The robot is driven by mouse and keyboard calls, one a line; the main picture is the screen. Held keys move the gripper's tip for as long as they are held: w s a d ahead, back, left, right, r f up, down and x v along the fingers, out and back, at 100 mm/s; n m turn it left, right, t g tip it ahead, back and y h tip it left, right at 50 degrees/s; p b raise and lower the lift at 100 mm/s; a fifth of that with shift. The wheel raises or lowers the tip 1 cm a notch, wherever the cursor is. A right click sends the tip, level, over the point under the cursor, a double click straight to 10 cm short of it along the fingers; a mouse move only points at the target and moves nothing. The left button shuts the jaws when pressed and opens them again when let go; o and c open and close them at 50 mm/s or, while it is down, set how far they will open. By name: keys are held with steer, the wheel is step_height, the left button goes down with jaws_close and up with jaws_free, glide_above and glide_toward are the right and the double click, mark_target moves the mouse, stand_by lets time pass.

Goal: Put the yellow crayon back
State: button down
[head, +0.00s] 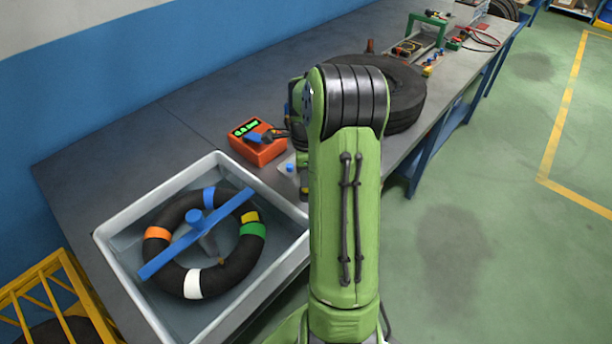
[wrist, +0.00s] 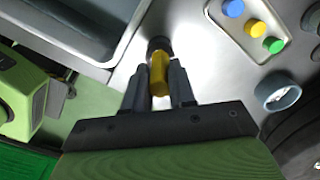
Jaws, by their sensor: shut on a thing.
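In the wrist view the yellow crayon (wrist: 159,75) is held between the two dark fingers of my gripper (wrist: 160,82). A dark round end shows at its far tip. The crayon is over the grey bench top (wrist: 180,30); I cannot tell whether it touches the surface. A pale tray (wrist: 242,35) at the upper right holds a blue, a yellow and a green round-topped piece. I cannot tell which spot the crayon belongs in.
A grey-white water tub (head: 110,250) with an inner tube (head: 240,265) stands at the left. An orange gauge box (head: 258,148) and a black tyre (head: 405,85) are on the bench. A small grey ring (wrist: 278,92) lies near the tray. Bare bench lies behind the tub.

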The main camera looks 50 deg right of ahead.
steer(key=shift+f+b, duration=0.45)
steer(key=shift+f, duration=0.15)
steer(key=c, duration=0.9)
jaws_free()
steer(key=shift+r, duration=0.1)
steer(key=shift+c, duration=0.2)
